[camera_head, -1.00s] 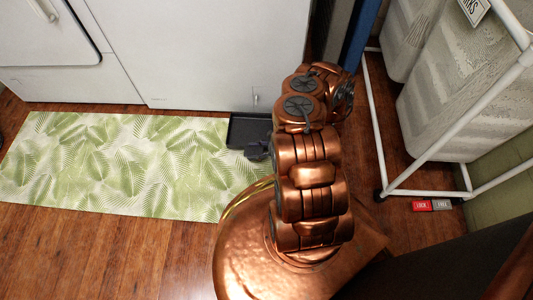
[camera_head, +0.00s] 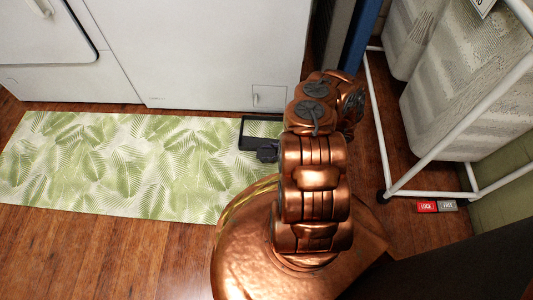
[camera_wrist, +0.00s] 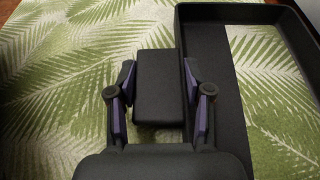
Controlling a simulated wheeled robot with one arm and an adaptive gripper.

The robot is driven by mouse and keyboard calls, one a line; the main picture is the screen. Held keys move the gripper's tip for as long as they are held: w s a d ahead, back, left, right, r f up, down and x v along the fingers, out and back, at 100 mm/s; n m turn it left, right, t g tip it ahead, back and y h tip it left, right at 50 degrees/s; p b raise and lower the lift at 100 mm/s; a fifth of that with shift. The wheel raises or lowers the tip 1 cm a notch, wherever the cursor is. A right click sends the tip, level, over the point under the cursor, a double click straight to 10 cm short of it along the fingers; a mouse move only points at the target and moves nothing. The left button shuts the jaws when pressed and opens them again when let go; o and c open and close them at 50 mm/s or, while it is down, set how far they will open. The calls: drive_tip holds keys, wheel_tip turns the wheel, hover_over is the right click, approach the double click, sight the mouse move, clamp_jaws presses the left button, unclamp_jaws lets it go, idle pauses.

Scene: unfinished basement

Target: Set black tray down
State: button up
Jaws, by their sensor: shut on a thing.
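The black tray (camera_head: 241,134) is a rectangular frame-like shape at the right end of the leaf-patterned mat, in front of the white appliance. In the wrist view its dark wall (camera_wrist: 222,105) runs along the right, and the mat's leaf pattern shows inside its outline. My gripper (camera_head: 266,151) is at the tray's near side. In the wrist view my gripper (camera_wrist: 158,82) has its fingers on both sides of a black block joined to or against the tray's left wall. My arm hides the tray's right part in the head view. I cannot tell whether the tray touches the mat.
The green leaf mat (camera_head: 130,165) lies on the wood floor (camera_head: 110,250). The white appliance (camera_head: 200,55) stands behind. A white-framed hamper (camera_head: 465,100) stands at right, with a red-and-grey pedal (camera_head: 436,206) by it. Open floor lies at the lower left.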

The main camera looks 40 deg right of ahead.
drive_tip(key=o, duration=1.3)
